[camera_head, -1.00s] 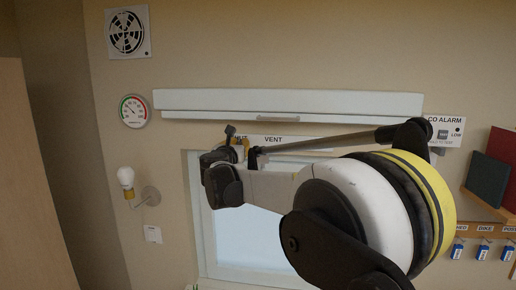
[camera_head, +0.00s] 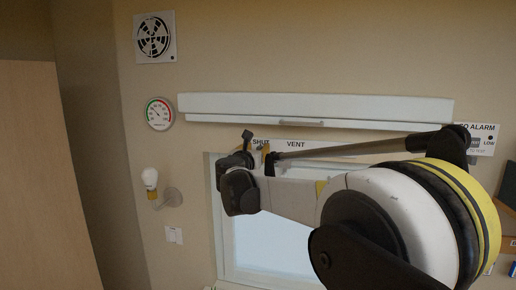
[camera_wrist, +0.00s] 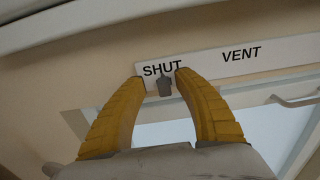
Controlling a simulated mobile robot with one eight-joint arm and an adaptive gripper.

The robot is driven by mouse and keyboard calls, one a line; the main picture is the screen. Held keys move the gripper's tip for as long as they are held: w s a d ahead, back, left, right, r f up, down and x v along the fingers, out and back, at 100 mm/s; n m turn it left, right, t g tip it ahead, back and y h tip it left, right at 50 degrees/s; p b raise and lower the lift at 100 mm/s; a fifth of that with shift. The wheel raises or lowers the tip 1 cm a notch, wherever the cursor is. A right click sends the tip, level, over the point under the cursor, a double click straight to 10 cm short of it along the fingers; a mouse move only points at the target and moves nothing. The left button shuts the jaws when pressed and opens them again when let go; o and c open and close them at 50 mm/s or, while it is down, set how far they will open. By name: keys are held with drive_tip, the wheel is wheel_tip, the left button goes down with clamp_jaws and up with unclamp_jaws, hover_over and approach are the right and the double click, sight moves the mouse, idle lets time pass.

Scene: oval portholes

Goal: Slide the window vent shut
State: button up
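The vent strip (camera_head: 325,147), a white bar marked SHUT and VENT, runs above the window frame. It also shows in the wrist view (camera_wrist: 205,62), with SHUT at its left end. A small grey tab (camera_wrist: 165,87) stands just below the word SHUT. My gripper (camera_wrist: 159,80) has its two yellow fingers spread, one on each side of the tab, with the right fingertip closer to it. Whether either finger touches the tab, I cannot tell. In the head view my gripper (camera_head: 260,148) is at the strip's left end, and my wrist hides part of the strip's lower edge.
A long white blind housing (camera_head: 315,108) sticks out above the strip. The window (camera_head: 270,245) is below, partly behind my arm. A wall lamp (camera_head: 151,180), a dial gauge (camera_head: 160,114) and a fan grille (camera_head: 155,37) are at left; a CO alarm (camera_head: 482,138) is at right.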

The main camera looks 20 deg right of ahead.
drive_tip(key=v, duration=1)
drive_tip(key=shift+a, duration=0.3)
drive_tip(key=shift+s, duration=0.15)
drive_tip(key=s+d+f+m+g+y+b, duration=0.1)
drive_tip(key=s+f+m+g+b, duration=0.1)
drive_tip(key=s+f+m+b, duration=0.65)
drive_tip(key=s+d+f+m+g+y+b, duration=0.15)
drive_tip(key=s+f+b, duration=0.35)
drive_tip(key=f, duration=0.8)
drive_tip(key=s+d+f+m+g+y+b, duration=0.1)
drive_tip(key=s+d+f+m+g+b, duration=0.1)
drive_tip(key=s+f+m+b, duration=0.7)
drive_tip(key=s+a+f+m+y+b, duration=0.2)
drive_tip(key=s+a+f+m+b, duration=0.1)
drive_tip(key=f, duration=0.7)
drive_tip(key=s+a+f+m+g+y+b, duration=0.1)
drive_tip(key=s+a+f+m+y+b, duration=0.1)
drive_tip(key=s+f+b, duration=0.3)
drive_tip(key=s+a+f+m+g+y+b, duration=0.1)
drive_tip(key=s+a+f+m+b, duration=0.3)
drive_tip(key=f, duration=1)
drive_tip(key=shift+s+f+m+y+b, duration=0.35)
drive_tip(key=shift+s+m+y, duration=0.25)
drive_tip(key=shift+s+y, duration=0.25)
drive_tip(key=shift+d, duration=0.1)
